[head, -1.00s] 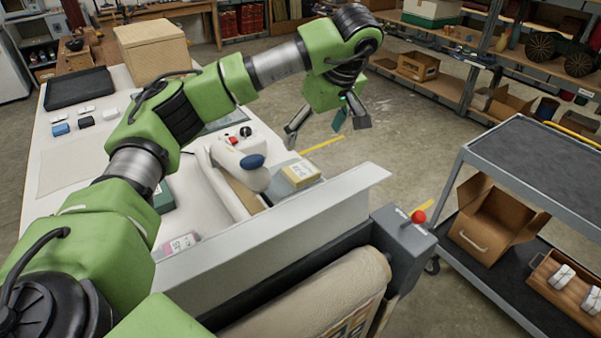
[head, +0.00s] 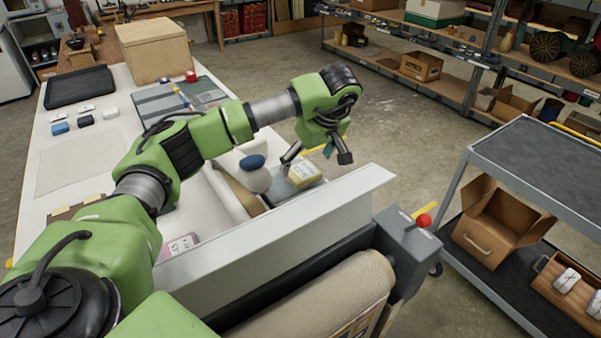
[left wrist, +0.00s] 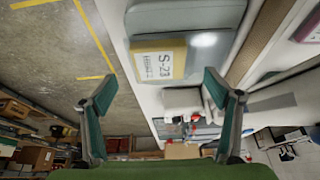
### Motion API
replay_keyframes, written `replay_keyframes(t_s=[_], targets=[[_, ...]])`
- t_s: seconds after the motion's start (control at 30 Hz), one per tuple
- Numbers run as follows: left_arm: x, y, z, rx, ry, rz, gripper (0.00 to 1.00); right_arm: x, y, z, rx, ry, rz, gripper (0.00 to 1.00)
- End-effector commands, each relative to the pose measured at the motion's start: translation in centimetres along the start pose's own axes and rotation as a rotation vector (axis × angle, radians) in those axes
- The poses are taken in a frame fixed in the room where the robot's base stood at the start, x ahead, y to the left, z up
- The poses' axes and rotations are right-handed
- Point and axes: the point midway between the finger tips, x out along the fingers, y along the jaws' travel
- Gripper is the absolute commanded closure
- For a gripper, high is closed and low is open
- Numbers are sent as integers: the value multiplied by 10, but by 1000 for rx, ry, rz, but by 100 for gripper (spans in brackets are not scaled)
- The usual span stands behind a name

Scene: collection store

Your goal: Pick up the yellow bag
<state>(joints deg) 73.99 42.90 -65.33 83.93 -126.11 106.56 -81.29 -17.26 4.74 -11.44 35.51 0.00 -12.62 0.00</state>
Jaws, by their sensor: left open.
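The yellow bag (head: 305,174) is a small block-like pack with a white label. It sits on a grey surface at the table's right end, behind the pale upright panel. In the left wrist view the yellow bag (left wrist: 168,60) shows its label, "S-23". My left gripper (head: 318,157) is open and empty, pointing down close above the bag in the head view. In the left wrist view my left gripper (left wrist: 158,84) has its fingers spread wide, with the bag beyond and between them; no touch shows. My right gripper is not in view.
The pale panel (head: 290,225) rises in front of the bag. A white object with a blue knob (head: 252,162) stands just left of it. A pink labelled pack (head: 180,246) lies further left. A grey trolley (head: 540,165) stands to the right, with open floor between.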

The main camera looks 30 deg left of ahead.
Motion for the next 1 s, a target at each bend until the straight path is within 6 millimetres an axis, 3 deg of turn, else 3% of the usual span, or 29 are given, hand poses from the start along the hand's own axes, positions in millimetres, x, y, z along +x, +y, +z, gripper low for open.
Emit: replay_keyframes(t_s=[0.1, 0.2, 0.5, 0.53, 0.7, 1.0], targets=[[17, 0, 0, 0, -3, -5, 18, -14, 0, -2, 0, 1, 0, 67], [31, 0, 0, -1, -2, -4, 18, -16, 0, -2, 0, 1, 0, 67], [40, 1, 1, 0, -1, 0, 18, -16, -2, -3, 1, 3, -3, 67], [40, 1, 1, 0, -1, 0, 21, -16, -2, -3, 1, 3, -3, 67], [39, 1, 1, 0, -1, 0, 60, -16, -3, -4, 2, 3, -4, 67], [39, 1, 1, -1, 0, 0, 63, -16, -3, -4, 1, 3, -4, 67]])
